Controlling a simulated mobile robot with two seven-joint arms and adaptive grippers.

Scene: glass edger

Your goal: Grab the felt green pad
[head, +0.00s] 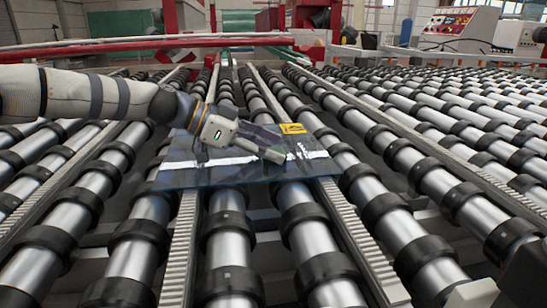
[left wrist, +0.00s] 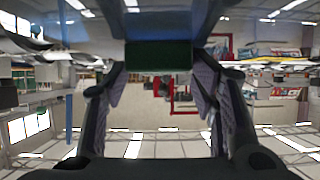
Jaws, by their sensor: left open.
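A dark green block, which looks like the felt pad (left wrist: 158,56), shows in the left wrist view, between the upper parts of my left fingers. A gap shows on each side of it. My left gripper (left wrist: 158,92) is open and nothing is clamped in it. In the head view my left gripper (head: 268,146) is over a clear bluish glass pane (head: 215,176) lying on the rollers. I cannot make out the green pad in the head view; the gripper may hide it. My right gripper is not clearly in view.
A yellow label (head: 293,128) is on the glass pane near its far right corner. Rows of metal rollers with black rings (head: 225,240) surround it, with grey toothed strips (head: 180,250) between them. A red rail (head: 150,45) crosses behind. A control panel (head: 460,22) stands at the back right.

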